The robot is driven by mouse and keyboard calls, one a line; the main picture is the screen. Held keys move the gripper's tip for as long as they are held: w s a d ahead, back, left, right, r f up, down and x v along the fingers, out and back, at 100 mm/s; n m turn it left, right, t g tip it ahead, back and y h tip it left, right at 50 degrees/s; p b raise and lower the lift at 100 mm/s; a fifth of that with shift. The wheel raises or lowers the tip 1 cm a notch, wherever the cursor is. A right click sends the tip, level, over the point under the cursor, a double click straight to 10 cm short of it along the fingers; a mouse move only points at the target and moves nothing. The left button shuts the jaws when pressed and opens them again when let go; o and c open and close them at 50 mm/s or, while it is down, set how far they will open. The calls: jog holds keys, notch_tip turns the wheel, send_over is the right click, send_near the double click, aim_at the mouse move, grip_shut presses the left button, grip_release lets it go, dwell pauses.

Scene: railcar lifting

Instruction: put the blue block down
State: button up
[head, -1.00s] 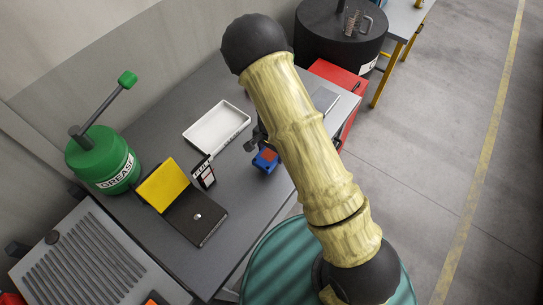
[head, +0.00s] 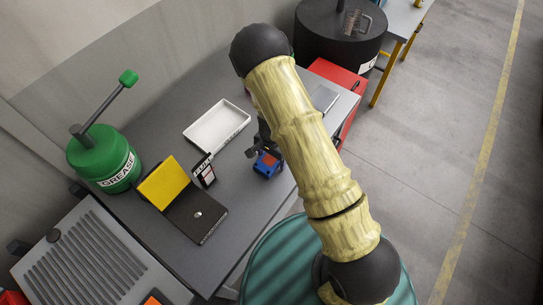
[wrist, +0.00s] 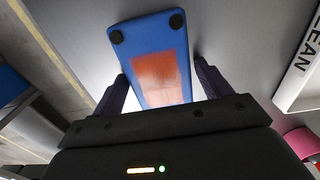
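The blue block (head: 266,164), with an orange-red patch, is at my gripper over the front right part of the grey table, partly behind my arm in the head view. In the wrist view the blue block (wrist: 157,60) sits between the two fingers of my gripper (wrist: 163,82), slightly tilted, with dark round dots at its far corners. The fingers flank it closely on both sides and appear shut on it. Whether its underside touches the table is hard to tell.
On the table (head: 185,262) stand a white tray (head: 217,126), a small black-and-white box (head: 203,170), a yellow-and-black case (head: 197,214) and a green grease can (head: 103,160). Bare tabletop lies left and front of the block. The table's right edge is close.

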jog(key=shift+o, duration=0.5)
jog(key=shift+r, duration=0.1)
jog(key=shift+w+r, duration=0.1)
jog(key=shift+r, duration=0.35)
notch_tip(320, 180, up, 11)
jog(key=b, duration=0.1)
jog(key=shift+r+b, duration=0.15)
jog(key=shift+b, duration=0.2)
jog(key=s+d+r+n+t, duration=0.2)
jog(key=s+d+r+n, duration=0.5)
jog(key=s+d+r, duration=0.5)
notch_tip(320, 180, up, 3)
jog(key=shift+s+d+f+n+t, duration=0.1)
jog(key=shift+s+d+n+t, duration=0.2)
jog(key=shift+d, duration=0.5)
